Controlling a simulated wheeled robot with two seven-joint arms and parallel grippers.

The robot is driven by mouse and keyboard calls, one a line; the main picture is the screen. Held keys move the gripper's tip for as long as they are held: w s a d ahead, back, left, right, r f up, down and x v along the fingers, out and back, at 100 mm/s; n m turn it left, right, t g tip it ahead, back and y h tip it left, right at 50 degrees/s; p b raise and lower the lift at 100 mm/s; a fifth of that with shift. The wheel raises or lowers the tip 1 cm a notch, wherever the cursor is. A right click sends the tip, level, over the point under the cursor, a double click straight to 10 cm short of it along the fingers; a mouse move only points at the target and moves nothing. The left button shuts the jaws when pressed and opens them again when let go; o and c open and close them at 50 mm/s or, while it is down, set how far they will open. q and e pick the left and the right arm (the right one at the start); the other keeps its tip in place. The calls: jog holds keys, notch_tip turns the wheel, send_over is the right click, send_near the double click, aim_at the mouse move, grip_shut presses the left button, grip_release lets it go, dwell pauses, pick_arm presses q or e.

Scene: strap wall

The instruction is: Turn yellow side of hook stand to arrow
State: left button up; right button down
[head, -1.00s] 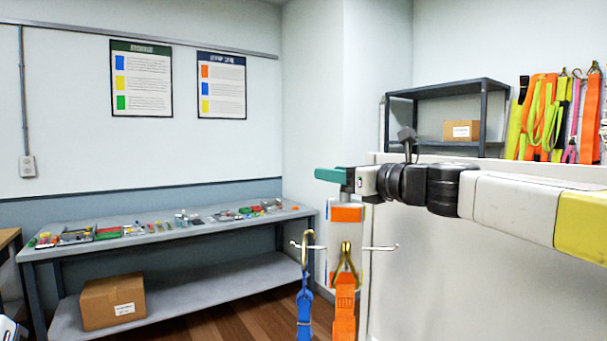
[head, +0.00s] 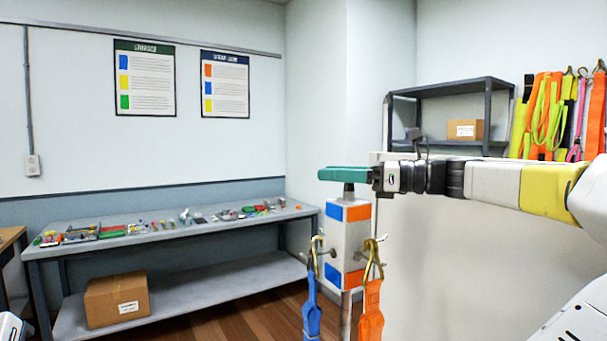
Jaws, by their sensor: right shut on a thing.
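The hook stand (head: 345,240) is a pale upright square block on a post, in the middle of the head view. One visible face has blue patches (head: 334,211) and the other has orange patches (head: 359,213). No yellow side and no arrow show. A blue strap (head: 311,305) hangs from a hook at its left, and an orange strap (head: 371,310) from a hook at its right. A teal handle (head: 343,174) tops the stand. My right gripper (head: 376,179), reaching in from the right, is shut on the handle's right end. My left gripper is out of view.
A white panel (head: 440,260) stands right behind the stand, below my right arm. A grey workbench (head: 90,241) with small parts and a cardboard box (head: 117,299) is at the left. A dark shelf (head: 450,90) and several hanging straps (head: 545,115) are at the back right.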

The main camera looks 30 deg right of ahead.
jog(key=shift+r, duration=0.1)
jog(key=c, duration=0.8)
grip_release()
jog(key=shift+o, duration=0.2)
jog(key=shift+r, duration=0.15)
jog(key=r, duration=0.3)
jog(key=shift+s+a+r, duration=0.1)
jog(key=shift+s+a, duration=0.15)
jog(key=s+a+r, duration=0.1)
jog(key=s+a, duration=0.9)
jog(key=s, duration=0.1)
jog(key=shift+s+a+r, duration=0.15)
jog(key=shift+s+r, duration=0.05)
